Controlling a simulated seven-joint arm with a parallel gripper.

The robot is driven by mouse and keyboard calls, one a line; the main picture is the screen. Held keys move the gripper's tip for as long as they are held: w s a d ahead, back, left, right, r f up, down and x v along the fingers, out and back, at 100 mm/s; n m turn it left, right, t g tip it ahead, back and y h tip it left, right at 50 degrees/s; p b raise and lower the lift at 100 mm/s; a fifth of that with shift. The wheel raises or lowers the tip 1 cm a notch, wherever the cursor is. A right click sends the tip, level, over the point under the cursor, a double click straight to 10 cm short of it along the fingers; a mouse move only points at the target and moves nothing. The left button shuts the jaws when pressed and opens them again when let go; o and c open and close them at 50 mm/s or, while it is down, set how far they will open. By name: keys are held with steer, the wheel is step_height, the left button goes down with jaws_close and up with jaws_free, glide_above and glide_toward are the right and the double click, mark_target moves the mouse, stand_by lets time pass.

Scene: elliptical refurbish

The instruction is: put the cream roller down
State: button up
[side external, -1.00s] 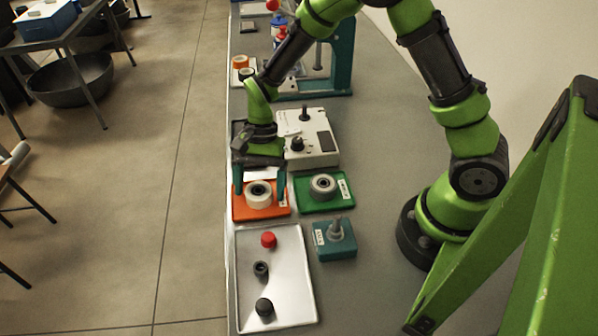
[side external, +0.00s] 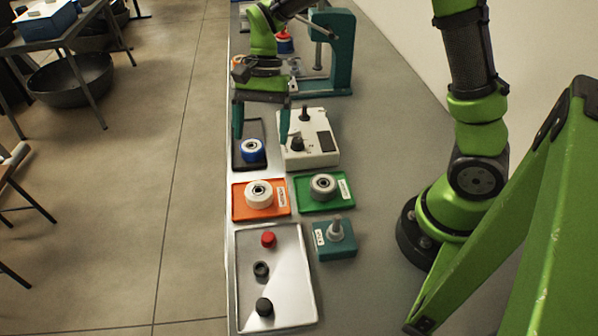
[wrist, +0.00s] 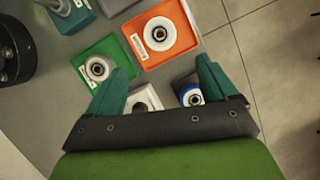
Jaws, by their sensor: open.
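The cream roller (side external: 258,194) lies flat on the orange tray (side external: 240,210), apart from my gripper. It also shows in the wrist view (wrist: 160,34) on the orange tray. My gripper (side external: 260,138) is open and empty, above the black tray and the beige box, farther along the bench than the orange tray. In the wrist view its two teal fingers are spread wide, with nothing between them held.
A grey roller (side external: 323,186) sits on the green tray (side external: 340,203). A blue-rimmed roller (side external: 252,151) is on the black tray (side external: 240,130). Beige box (side external: 318,157), teal block (side external: 335,248) and silver tray (side external: 290,280) stand nearby. A teal press frame (side external: 342,60) is behind.

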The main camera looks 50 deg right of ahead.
steer(key=s+d+r+n+t+h, duration=0.1)
steer(key=s+d+r+n+t, duration=0.1)
steer(key=s+r+n+t, duration=0.2)
steer(key=s+d+r+n+t+h, duration=0.1)
steer(key=s+d+r+n+t, duration=0.2)
steer(key=s+r, duration=0.4)
steer(key=s+n+t, duration=0.1)
steer(key=s+t, duration=0.1)
steer(key=s, duration=0.1)
steer(key=shift+s+r, duration=0.15)
steer(key=shift+r, duration=0.15)
